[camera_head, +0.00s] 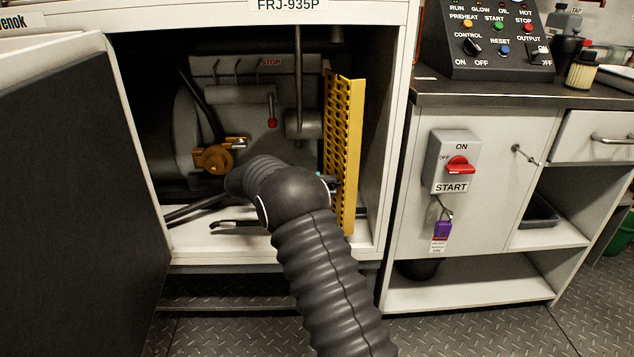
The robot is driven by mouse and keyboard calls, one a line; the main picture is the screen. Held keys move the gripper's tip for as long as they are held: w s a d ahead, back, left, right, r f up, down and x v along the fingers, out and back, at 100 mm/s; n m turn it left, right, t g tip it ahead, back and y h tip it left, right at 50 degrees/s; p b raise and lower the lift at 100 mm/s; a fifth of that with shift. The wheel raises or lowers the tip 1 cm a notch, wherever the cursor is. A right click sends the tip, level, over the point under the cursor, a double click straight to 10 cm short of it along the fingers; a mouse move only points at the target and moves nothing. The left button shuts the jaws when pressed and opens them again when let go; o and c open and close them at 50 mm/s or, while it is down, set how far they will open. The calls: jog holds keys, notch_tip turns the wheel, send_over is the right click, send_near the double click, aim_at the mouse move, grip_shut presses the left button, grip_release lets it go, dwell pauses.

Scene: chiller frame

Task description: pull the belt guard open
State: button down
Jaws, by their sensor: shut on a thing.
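The belt guard (346,125) is a yellow perforated panel inside the open cabinet, at the right of the compartment. It stands upright and is seen at a steep angle, turned outward towards the front opening. My gripper (332,181) is at the guard's left side, around its mid-height, and is shut on it. Most of my gripper is hidden behind my dark ribbed arm, so the exact grip on the guard does not show.
The cabinet door (75,200) stands wide open at the left. Inside are an orange-brown valve (214,158), a red-tipped lever (272,122) and pipes. The cabinet's right side wall (380,150) is close to the guard. A red rotary switch (459,166) is further right.

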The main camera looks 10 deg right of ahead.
dwell(0.4)
jog(key=c, duration=0.9)
grip_release()
jog(key=shift+c, duration=0.2)
jog(key=shift+c, duration=0.3)
